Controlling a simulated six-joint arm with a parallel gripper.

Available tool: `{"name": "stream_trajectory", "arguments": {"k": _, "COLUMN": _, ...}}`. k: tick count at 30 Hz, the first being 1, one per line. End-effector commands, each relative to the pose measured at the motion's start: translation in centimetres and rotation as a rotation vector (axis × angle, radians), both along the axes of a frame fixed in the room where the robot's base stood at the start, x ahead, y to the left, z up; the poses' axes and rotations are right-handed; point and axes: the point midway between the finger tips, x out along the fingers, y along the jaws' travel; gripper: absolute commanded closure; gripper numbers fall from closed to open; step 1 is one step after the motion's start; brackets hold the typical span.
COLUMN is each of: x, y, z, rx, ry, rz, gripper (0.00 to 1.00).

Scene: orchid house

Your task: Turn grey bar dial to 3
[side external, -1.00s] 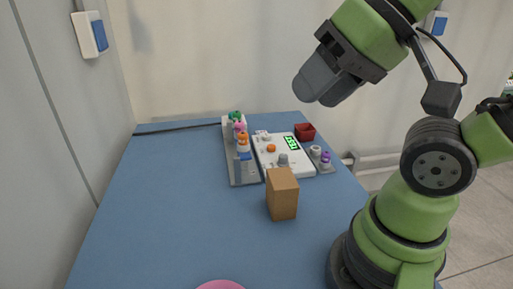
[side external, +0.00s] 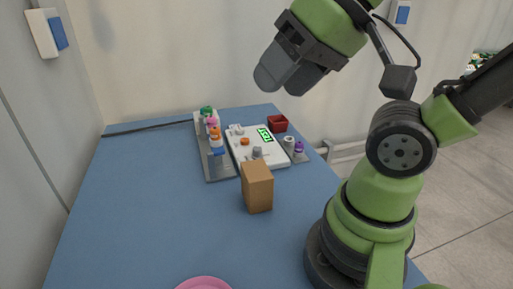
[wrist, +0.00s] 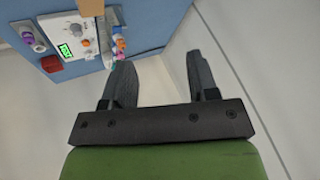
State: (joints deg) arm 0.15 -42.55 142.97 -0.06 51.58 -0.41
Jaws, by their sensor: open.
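A white panel (side external: 270,159) lies on the blue table and carries a small grey dial (side external: 257,152), an orange knob (side external: 245,141) and a green-lit display (side external: 265,135). The dial's pointing direction and any numbers are too small to read. The panel (wrist: 62,28) also shows at the upper left of the wrist view. My gripper (side external: 284,80) is raised in the air, well above the table and apart from the panel. In the wrist view my gripper's two fingers (wrist: 163,62) are spread, with nothing between them.
A brown box (side external: 257,187) stands upright in front of the panel. A grey rack (side external: 217,168) with several coloured items is left of it. A red container (side external: 278,123) and small white and purple items (side external: 298,147) are right. A pink round thing (side external: 204,284) is nearest. The left table is clear.

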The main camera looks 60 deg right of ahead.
Motion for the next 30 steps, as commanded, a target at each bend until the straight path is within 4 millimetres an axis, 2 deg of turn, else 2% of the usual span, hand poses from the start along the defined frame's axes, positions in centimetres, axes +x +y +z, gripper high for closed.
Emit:
{"name": "stream_trajectory", "arguments": {"k": 5, "x": 2.5, "y": -1.3, "z": 0.2, "rx": -0.083, "ry": 0.052, "rz": 0.038, "gripper": 0.47}}
{"name": "stream_trajectory", "arguments": {"k": 10, "x": 7.3, "y": -4.6, "z": -0.6, "rx": -0.226, "ry": 0.16, "rz": 0.143, "gripper": 0.47}}
{"name": "stream_trajectory", "arguments": {"k": 14, "x": 10.8, "y": -8.0, "z": -2.6, "rx": -0.311, "ry": 0.252, "rz": 0.246, "gripper": 0.47}}
{"name": "stream_trajectory", "arguments": {"k": 17, "x": 13.0, "y": -11.1, "z": -5.0, "rx": -0.357, "ry": 0.325, "rz": 0.336, "gripper": 0.47}}
{"name": "stream_trajectory", "arguments": {"k": 21, "x": 15.0, "y": -15.5, "z": -9.3, "rx": -0.394, "ry": 0.419, "rz": 0.471, "gripper": 0.47}}
{"name": "stream_trajectory", "arguments": {"k": 27, "x": 15.7, "y": -20.3, "z": -15.2, "rx": -0.402, "ry": 0.504, "rz": 0.638, "gripper": 0.47}}
{"name": "stream_trajectory", "arguments": {"k": 30, "x": 15.6, "y": -21.5, "z": -17.0, "rx": -0.398, "ry": 0.523, "rz": 0.689, "gripper": 0.47}}
